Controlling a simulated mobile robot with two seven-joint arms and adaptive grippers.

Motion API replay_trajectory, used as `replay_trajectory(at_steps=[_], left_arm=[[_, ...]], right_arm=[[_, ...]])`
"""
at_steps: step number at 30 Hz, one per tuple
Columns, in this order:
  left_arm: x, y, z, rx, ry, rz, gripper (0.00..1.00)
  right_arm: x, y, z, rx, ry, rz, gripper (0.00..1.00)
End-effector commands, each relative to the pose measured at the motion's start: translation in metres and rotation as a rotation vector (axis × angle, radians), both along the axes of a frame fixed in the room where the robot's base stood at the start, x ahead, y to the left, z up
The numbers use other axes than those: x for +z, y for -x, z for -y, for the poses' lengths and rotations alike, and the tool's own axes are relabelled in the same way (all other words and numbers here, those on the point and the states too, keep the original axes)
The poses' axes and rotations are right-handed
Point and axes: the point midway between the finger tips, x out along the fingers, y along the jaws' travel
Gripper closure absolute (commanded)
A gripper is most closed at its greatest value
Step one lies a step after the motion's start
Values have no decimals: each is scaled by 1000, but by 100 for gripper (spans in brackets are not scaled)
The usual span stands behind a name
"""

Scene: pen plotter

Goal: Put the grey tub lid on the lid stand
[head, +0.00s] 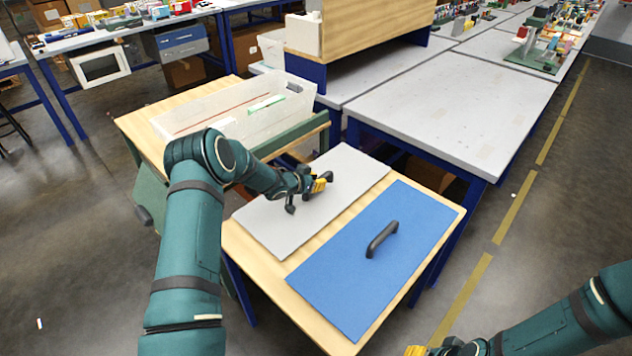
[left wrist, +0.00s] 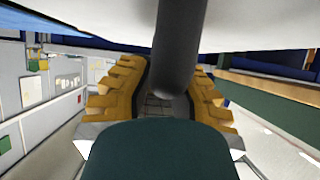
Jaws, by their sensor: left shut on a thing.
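The grey lid (head: 352,172) is a flat pale panel lying over the rear-left part of the wooden-topped stand (head: 250,258). It looks level; whether it touches the top cannot be told. My left gripper (head: 318,184) is shut on its dark handle, which is mostly hidden in the head view. In the left wrist view the handle (left wrist: 178,50) stands between the yellow fingers (left wrist: 160,95), with the pale lid above. A blue lid (head: 345,275) with a black handle (head: 382,240) lies beside it on the stand. My right gripper (head: 425,349) is cut off at the bottom edge.
A translucent tub (head: 245,120) stands on a wooden-topped trolley (head: 150,128) behind the stand. Grey tables (head: 450,110) with blue legs stand behind and right. The floor (head: 540,215) on the right is open, with a yellow dashed line.

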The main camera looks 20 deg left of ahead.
Motion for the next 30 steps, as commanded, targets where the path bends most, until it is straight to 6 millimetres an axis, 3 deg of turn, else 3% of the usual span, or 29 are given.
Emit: replay_trajectory(at_steps=[2, 3, 5, 17, 30], left_arm=[[-2, 0, 0, 0, 0, 1, 100], [-4, 0, 0, 0, 0, 0, 76], [-3, 0, 0, 0, 0, 0, 60], [3, 1, -1, 0, 0, 0, 60], [43, 69, -25, 2, 1, -1, 60]], right_arm=[[-2, 0, 0, 0, 0, 0, 53], [-3, 0, 0, 0, 0, 1, 53], [-2, 0, 0, 0, 0, 1, 53], [2, 0, 0, 0, 0, 0, 53], [17, 3, 0, 2, -1, -8, 53]])
